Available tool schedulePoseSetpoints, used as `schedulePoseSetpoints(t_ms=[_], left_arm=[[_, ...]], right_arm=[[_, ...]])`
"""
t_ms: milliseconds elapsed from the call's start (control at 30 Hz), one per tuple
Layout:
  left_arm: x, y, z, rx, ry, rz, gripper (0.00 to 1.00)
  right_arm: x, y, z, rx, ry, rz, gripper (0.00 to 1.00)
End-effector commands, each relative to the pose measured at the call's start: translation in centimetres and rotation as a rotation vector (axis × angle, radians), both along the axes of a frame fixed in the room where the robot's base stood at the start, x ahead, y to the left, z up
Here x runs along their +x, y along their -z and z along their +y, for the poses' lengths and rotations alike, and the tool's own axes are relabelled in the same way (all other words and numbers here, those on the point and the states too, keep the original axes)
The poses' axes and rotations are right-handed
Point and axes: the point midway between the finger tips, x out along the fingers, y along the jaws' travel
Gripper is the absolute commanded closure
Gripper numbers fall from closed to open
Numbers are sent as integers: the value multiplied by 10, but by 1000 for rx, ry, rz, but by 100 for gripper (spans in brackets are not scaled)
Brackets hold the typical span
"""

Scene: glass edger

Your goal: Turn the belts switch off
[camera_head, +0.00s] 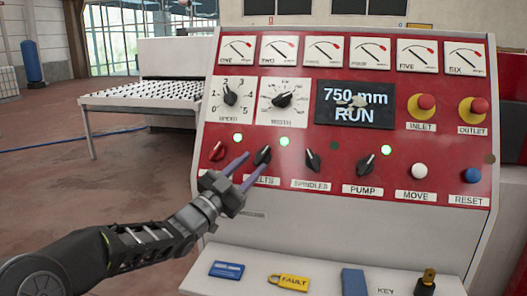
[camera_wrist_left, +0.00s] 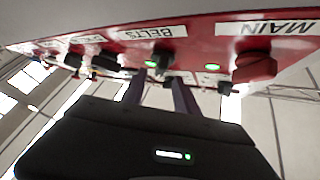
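The belts switch (camera_head: 263,156) is a black knob on the red panel, with its handle tilted up to the right. A lit green lamp (camera_head: 284,141) is just above it to the right. The "BELTS" label is partly hidden by my left gripper (camera_head: 255,161). That gripper's two purple fingers are apart, with their tips close around the knob; I cannot tell whether they touch it. In the left wrist view the belts switch (camera_wrist_left: 162,56) shows just beyond and between the spread fingers (camera_wrist_left: 160,82). My right gripper is not in view.
The red main switch (camera_head: 217,152) is close left of the fingers. The black spindles switch (camera_head: 312,160), with a dark lamp, and the pump switch (camera_head: 366,163) are to the right. The display (camera_head: 355,105) reads "750 mm RUN". A ledge below holds a yellow fault padlock (camera_head: 289,282).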

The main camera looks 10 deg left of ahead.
Motion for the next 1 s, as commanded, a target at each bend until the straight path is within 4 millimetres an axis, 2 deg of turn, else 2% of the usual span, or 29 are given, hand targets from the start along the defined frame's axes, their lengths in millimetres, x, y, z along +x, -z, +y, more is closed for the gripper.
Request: schedulePoseSetpoints(t_ms=[100,300,433,700,1000], left_arm=[[17,-10,-9,-1,2,0,64],[40,-19,-20,0,2,-1,64],[47,-20,-23,0,0,0,64],[47,-20,-23,0,0,0,64],[47,-19,-23,0,0,0,89]], right_arm=[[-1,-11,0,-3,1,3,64],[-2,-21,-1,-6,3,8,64],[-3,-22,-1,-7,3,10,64],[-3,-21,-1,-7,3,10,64],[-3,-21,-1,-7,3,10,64]])
